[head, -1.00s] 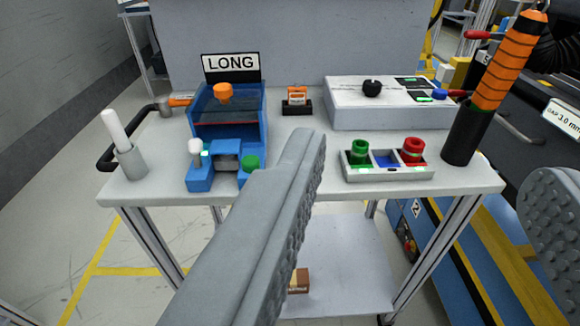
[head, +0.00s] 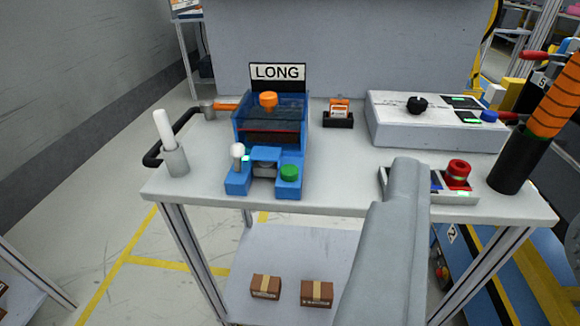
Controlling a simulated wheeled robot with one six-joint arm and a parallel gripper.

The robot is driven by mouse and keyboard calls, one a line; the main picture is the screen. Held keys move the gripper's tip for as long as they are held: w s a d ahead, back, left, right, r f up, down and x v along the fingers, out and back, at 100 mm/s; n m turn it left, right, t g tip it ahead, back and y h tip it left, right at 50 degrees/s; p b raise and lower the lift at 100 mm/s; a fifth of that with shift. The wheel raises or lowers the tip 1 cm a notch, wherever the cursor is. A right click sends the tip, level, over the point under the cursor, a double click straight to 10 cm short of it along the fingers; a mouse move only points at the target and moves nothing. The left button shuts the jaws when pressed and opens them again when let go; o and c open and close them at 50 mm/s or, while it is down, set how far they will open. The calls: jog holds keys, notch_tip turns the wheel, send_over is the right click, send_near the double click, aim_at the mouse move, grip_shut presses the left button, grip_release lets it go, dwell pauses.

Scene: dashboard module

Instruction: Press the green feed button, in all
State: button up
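A green round button (head: 289,173) sits on the front right of a blue machine (head: 241,130) on the grey table (head: 330,185). Nothing touches it and it shows clearly. A white-knobbed lever (head: 237,151) stands at the machine's front left, and an orange knob (head: 267,100) is on its top. A sign reading LONG (head: 277,73) stands behind. My gripper (head: 490,200) is open and empty; its left finger stands right of the green button, apart from it in the picture. The other finger shows only as a sliver at the right edge.
A small tray (head: 455,199) with a red button (head: 458,170) is partly hidden behind my left finger. A white control box (head: 435,130), an orange-handled tool in a black holder (head: 512,160) and a white rod in a cup (head: 174,160) stand around. Cardboard boxes (head: 317,293) lie on the lower shelf.

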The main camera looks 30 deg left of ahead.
grip_shut()
dwell(1.4)
